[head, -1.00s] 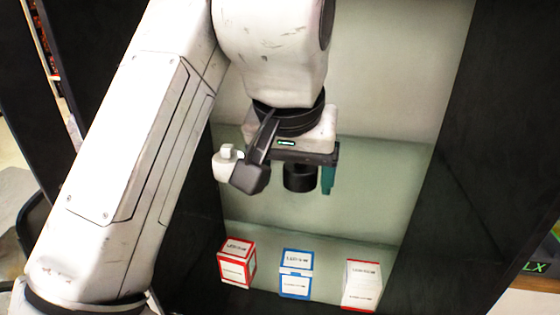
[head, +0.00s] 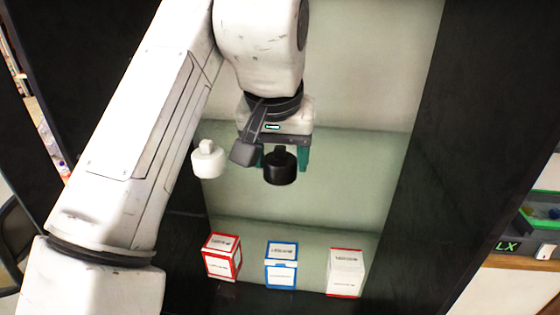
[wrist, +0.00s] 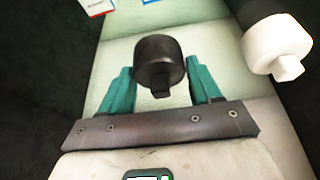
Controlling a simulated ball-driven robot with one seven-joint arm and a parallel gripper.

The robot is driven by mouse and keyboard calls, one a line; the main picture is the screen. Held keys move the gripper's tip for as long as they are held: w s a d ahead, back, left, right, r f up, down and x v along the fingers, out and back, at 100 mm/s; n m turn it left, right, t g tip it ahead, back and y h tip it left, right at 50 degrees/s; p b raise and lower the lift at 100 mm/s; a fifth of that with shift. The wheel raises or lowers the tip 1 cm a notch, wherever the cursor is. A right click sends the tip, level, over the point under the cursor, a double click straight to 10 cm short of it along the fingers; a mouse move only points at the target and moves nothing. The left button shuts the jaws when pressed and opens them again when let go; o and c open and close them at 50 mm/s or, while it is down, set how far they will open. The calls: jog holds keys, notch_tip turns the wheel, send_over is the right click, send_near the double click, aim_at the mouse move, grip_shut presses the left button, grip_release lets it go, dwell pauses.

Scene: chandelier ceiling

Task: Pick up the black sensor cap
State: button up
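The black sensor cap (head: 280,168) is a short dark cylinder with a small knob, hanging in view in front of my gripper (head: 281,157). In the wrist view the cap (wrist: 158,58) appears centred between the teal fingers of my gripper (wrist: 160,88). The fingers are spread apart, with no clear contact on the cap. I cannot tell how far the cap is beyond the fingertips. A white cap of like shape (head: 208,162) is to the left in the head view, and at the upper right in the wrist view (wrist: 282,42).
Three small boxes stand in a row lower down: a red-edged one (head: 222,257), a blue-edged one (head: 281,265) and a white one with red edges (head: 345,272). Dark panels flank the pale greenish surface. A green-edged bin (head: 540,215) is at the far right.

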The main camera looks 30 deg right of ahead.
jog(key=c, duration=0.6)
jog(key=shift+r, duration=0.15)
